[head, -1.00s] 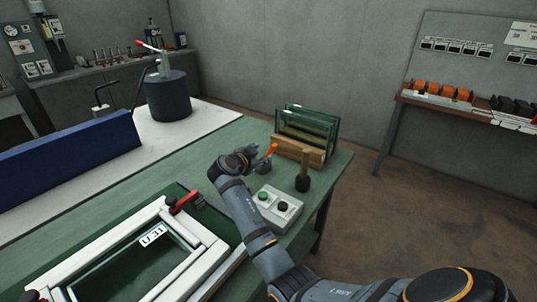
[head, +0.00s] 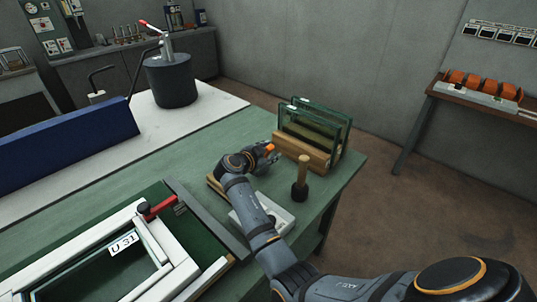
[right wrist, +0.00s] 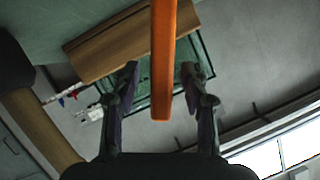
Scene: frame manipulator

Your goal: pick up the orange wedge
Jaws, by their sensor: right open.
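The orange wedge (head: 270,148) shows in the head view at my right gripper (head: 262,156), over the green bench beside the glass rack. Part of the wedge is hidden by the gripper there. In the right wrist view the wedge (right wrist: 163,55) is a long orange bar that comes down from the top edge between the two fingers of my right gripper (right wrist: 160,72). The fingers are open, with a gap on each side of the wedge. My left gripper is in neither view.
A wooden rack with glass panes (head: 310,135) stands just behind my right gripper. A mallet (head: 301,180) stands upright to its right. A white button box (head: 277,212) is partly behind my forearm. A white frame (head: 185,270) with a red-handled clamp (head: 158,208) lies at front left.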

